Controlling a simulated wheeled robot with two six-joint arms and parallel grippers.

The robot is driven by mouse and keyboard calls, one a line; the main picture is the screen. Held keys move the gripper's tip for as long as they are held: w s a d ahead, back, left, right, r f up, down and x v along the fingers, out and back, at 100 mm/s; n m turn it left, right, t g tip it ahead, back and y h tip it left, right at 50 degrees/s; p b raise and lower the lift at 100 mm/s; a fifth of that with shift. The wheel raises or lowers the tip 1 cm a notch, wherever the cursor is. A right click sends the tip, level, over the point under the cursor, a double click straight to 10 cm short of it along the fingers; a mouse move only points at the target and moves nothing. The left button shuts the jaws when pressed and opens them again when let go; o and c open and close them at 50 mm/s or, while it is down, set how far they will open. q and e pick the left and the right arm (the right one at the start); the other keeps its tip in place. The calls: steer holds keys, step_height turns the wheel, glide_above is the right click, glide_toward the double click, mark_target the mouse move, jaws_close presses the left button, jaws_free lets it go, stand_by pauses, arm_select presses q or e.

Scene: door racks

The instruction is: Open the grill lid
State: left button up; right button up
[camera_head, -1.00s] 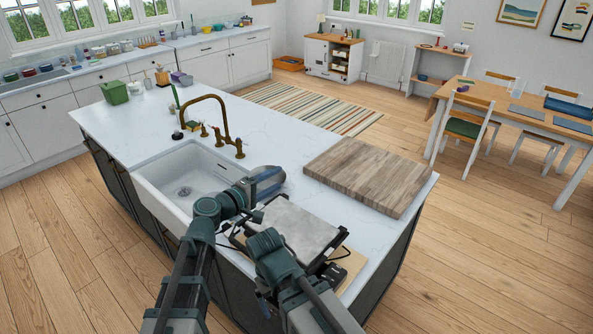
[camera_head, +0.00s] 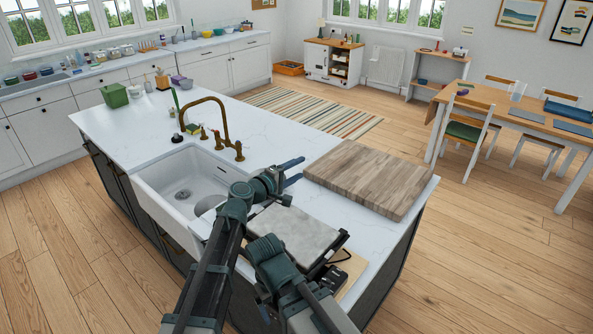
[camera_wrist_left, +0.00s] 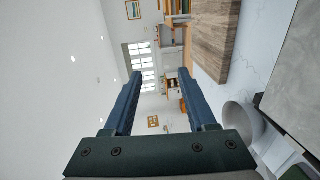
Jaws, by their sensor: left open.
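The grill (camera_head: 295,232) is on the near end of the island counter, with a flat grey lid that looks shut. Its lower body is partly hidden by my arms. My left gripper (camera_head: 301,170) is open and empty, above the counter just past the far left side of the lid. Its blue fingers are spread in the left wrist view (camera_wrist_left: 160,75), with nothing between them. There, a grey slab that looks like the lid (camera_wrist_left: 290,105) is at the right edge, outside the fingers.
A wooden cutting board (camera_head: 368,179) lies right of my left gripper. The white sink (camera_head: 175,185) with a brass faucet (camera_head: 224,125) is to the left. A round grey thing (camera_wrist_left: 243,122) is near the lid. The counter between faucet and board is clear.

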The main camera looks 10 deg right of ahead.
arm_select(q)
jaws_close()
stand_by(1.2)
jaws_free()
steer(key=shift+a, duration=0.1)
steer(key=p+v, duration=0.2)
steer(key=v, duration=1.1)
steer(key=shift+s+a, duration=0.25)
steer(key=shift+s, duration=0.1)
